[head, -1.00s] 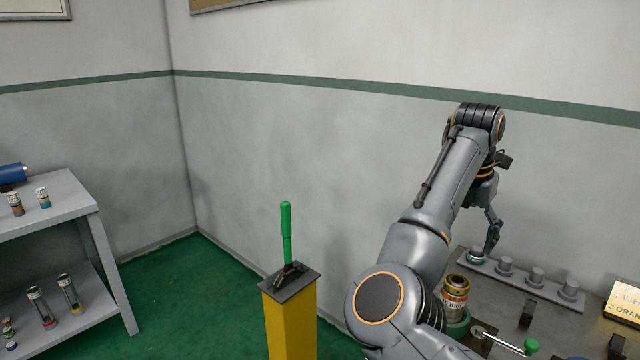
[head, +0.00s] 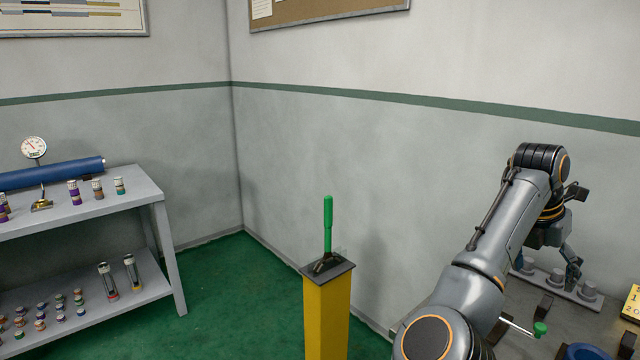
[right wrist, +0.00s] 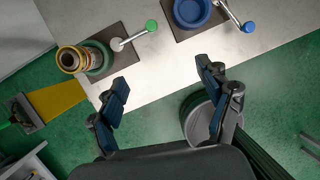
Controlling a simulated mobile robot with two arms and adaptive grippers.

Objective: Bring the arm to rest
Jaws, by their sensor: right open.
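My right arm comes in from the lower right of the head view. Its gripper (head: 573,262) hangs at the far right, in front of the wall and over the bench top. In the right wrist view my right gripper (right wrist: 165,100) is open with nothing between its fingers. Below it are the bench's edge and the green floor. My left gripper is in neither view.
The bench (right wrist: 140,82) bears a labelled can (right wrist: 70,60) in a green vise, a green-knobbed handle (head: 540,328) and a blue vise (right wrist: 191,12). A yellow post (head: 327,315) with a green lever stands left of my arm. A grey bin (right wrist: 199,118) stands on the floor. A shelf (head: 150,190) is at left.

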